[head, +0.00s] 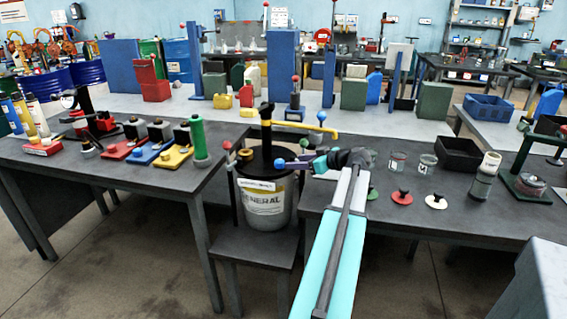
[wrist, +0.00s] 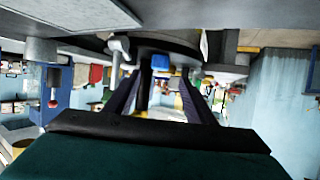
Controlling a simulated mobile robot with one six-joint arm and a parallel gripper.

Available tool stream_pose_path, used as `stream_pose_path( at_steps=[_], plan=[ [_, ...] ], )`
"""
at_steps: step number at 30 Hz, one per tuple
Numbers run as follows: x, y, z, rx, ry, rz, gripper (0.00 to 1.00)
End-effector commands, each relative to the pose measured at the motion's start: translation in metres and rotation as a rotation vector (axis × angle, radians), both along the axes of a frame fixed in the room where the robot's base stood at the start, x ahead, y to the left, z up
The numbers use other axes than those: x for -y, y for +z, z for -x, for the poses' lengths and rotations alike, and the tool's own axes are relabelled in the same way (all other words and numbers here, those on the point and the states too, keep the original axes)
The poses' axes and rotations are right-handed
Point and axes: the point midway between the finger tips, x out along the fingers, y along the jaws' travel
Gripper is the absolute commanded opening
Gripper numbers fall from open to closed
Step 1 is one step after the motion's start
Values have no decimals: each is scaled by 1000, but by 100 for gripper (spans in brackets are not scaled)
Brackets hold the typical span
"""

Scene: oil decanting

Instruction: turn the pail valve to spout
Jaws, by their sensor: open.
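The pail (head: 264,205) is white and labelled, with a black lid and a black pump post (head: 266,130). It stands on a low stand (head: 245,245) between two tables. A yellow spout pipe (head: 300,128) runs right from the post, with a blue ball (head: 321,116) on top. A lower blue knob (head: 280,163) sits at the pail's front right. My gripper (head: 304,163) is at the pail's right side, close to this knob. In the wrist view my gripper (wrist: 160,85) is open, with a blue piece (wrist: 160,62) between or just beyond the fingertips; I cannot tell which. Contact is unclear.
The right table holds jars (head: 397,162), a red lid (head: 401,197), a white lid (head: 436,201) and a black bin (head: 459,154). The left table holds colored blocks (head: 150,152) and a green bottle (head: 198,137). Floor is free in front of the stand.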

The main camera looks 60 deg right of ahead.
Motion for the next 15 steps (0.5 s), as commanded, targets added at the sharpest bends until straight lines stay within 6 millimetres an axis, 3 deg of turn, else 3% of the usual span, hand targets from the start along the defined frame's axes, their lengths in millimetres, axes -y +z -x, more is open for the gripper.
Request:
stream_pose_path(
  at_steps=[15],
  plan=[
    [11, -27, -64, -1, 1, -1, 49]
  ],
)
